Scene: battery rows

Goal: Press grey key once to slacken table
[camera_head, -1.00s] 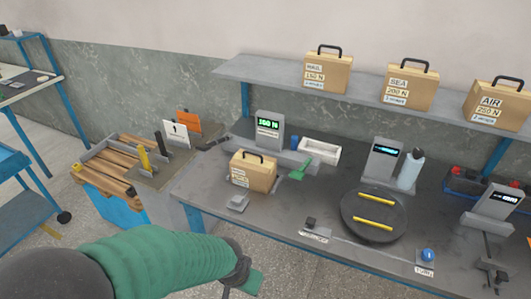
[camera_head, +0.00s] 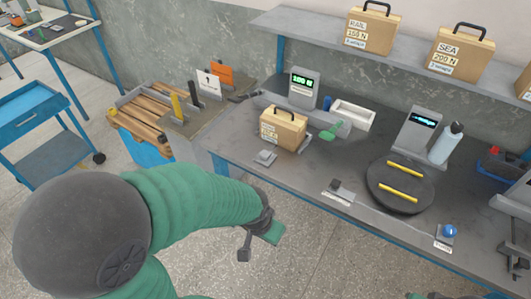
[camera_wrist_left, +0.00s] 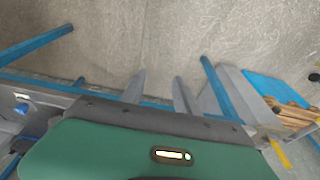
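The round dark turntable (camera_head: 401,185) with two yellow strips lies on the grey bench. A small dark grey key (camera_head: 336,186) on a labelled plate sits at the bench's front edge, left of the turntable. A blue knob (camera_head: 449,230) on another labelled plate is at its front right. My left gripper (camera_head: 258,243) hangs over the floor in front of the bench, apart from the key. In the left wrist view its two grey fingers (camera_wrist_left: 159,88) stand apart with nothing between them. At the bottom edge of the head view only a scrap of what may be my right gripper shows.
A cardboard case (camera_head: 283,127) stands by a display reading green digits (camera_head: 303,87), with a grey pad (camera_head: 265,157) in front. A white tray (camera_head: 352,114), green scoop (camera_head: 329,133) and bottle (camera_head: 446,143) stand behind. Labelled cases sit on the shelf (camera_head: 330,36) above.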

